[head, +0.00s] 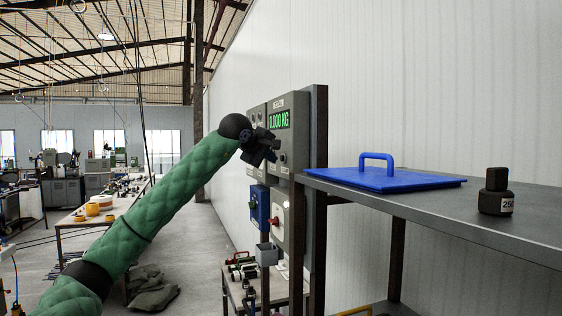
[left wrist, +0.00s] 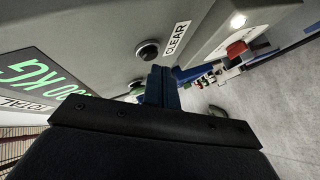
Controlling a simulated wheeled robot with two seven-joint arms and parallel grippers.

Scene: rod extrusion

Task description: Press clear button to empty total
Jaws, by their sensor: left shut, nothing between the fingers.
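The grey control panel (head: 290,113) is mounted on a dark post, and its green display (head: 278,121) reads 0.000 KG. The left wrist view shows the display (left wrist: 42,88) at the left, with a TOTAL label below it. The black clear button (left wrist: 148,52) sits beside a CLEAR label (left wrist: 175,38). My left gripper (head: 266,150) is in front of the panel, shut and empty. In the left wrist view its fingertips (left wrist: 161,72) lie just below the clear button; I cannot tell whether they touch it. My right gripper is not in view.
A grey shelf (head: 440,215) to the right holds a blue lid with a handle (head: 385,180) and a black weight (head: 495,192). Blue and grey boxes (head: 259,205) hang below the panel. A red button (left wrist: 237,50) shows in the left wrist view.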

